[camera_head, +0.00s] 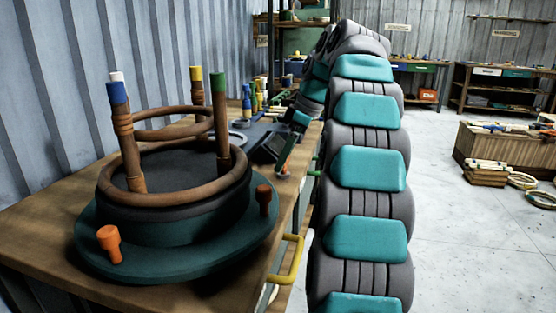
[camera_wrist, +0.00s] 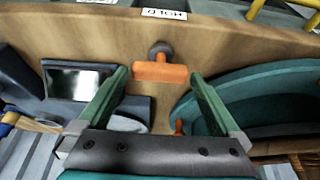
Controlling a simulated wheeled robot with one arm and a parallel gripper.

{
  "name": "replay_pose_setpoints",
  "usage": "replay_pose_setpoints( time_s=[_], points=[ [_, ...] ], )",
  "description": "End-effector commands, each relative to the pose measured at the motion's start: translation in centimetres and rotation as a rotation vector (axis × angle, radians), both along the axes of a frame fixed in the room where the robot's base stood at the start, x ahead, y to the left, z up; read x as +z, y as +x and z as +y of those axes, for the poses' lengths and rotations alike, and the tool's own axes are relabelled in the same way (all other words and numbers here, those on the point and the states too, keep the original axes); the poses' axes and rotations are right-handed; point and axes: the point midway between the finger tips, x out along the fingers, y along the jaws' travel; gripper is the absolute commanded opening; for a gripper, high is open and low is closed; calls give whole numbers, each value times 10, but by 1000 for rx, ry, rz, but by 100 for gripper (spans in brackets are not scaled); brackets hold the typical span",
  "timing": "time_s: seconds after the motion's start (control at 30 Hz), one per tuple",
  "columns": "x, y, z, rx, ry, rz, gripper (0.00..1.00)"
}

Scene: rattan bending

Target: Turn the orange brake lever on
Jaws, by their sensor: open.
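The orange brake lever (camera_wrist: 160,72) is a T-shaped handle on a dark grey pivot near the bench edge, by a white label in the wrist view. A small orange part of it shows in the head view (camera_head: 285,167). My gripper (camera_wrist: 160,76) is open, with one green finger on each side of the lever's crossbar. No contact with the lever is visible. In the head view my arm reaches along the bench, and its links partly hide the gripper.
A round teal turntable (camera_head: 180,262) with a rattan frame (camera_head: 180,190) and orange pegs stands on the wooden bench (camera_head: 40,235), left of the lever in the head view. A dark device with a screen (camera_wrist: 75,82) sits beside the lever. A yellow handle (camera_head: 291,262) projects from the bench front.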

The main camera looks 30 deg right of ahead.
Motion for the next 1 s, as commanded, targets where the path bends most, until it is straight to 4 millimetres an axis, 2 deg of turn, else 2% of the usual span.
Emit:
replay_pose_setpoints(
  time_s=[0.27, 0.87, 1.0],
  points=[
    [-1, 0, -1, 0, -1, -1, 100],
    [0, 0, -1, -1, 0, 0, 34],
    [0, 0, -1, -4, -1, -1, 32]
  ],
)
